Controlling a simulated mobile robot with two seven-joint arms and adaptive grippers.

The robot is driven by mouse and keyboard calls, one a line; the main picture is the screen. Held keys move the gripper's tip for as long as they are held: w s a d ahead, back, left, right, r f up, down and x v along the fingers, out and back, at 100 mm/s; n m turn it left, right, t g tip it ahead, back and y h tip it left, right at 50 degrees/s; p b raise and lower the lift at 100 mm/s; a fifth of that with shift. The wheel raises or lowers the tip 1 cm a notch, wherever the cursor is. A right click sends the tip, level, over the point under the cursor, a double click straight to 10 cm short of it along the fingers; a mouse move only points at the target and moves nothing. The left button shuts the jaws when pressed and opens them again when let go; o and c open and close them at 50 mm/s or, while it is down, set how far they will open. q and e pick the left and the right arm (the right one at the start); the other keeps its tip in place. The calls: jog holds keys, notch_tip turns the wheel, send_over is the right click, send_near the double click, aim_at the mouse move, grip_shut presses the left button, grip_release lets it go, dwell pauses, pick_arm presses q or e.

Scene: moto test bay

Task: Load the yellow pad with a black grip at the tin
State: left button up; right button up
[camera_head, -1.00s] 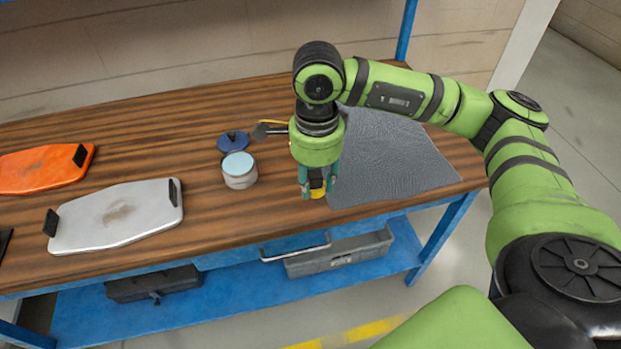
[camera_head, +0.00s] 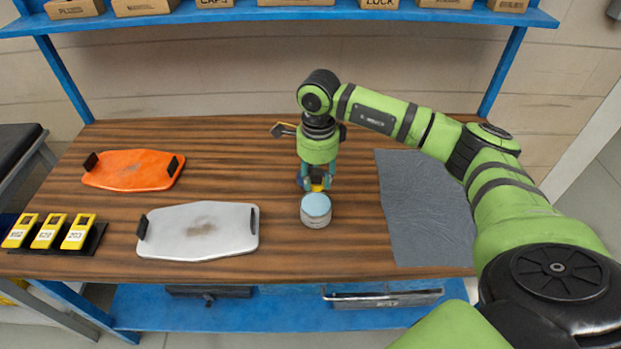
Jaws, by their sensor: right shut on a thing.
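The tin (camera_head: 316,211) is a short, pale round can with a light blue top, standing on the wooden bench near its front. My right gripper (camera_head: 317,184) points down just behind the tin in the head view. It is shut on the yellow pad (camera_head: 318,187), of which only a small yellow patch shows low between the fingers. The pad's black grip is hidden by the fingers. I cannot tell whether the pad touches anything below. My left gripper is not in view.
A white panel (camera_head: 200,230) and an orange panel (camera_head: 130,170) lie left. Yellow devices (camera_head: 46,231) stand in a black rack far left. A grey mat (camera_head: 425,210) lies right. Boxes line the shelf above.

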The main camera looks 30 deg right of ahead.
aim_at(316, 205)
jog(key=shift+w+f, duration=0.1)
jog(key=shift+w, duration=0.1)
jog(key=shift+f, duration=0.2)
jog(key=shift+s+f+b, duration=0.15)
jog(key=shift+f+b, duration=1.8)
jog(key=shift+f, duration=0.8)
jog(key=shift+f+b, duration=0.6)
jog(key=shift+r, duration=0.15)
jog(key=shift+r+p, duration=2.2)
jog(key=shift+r, duration=1.3)
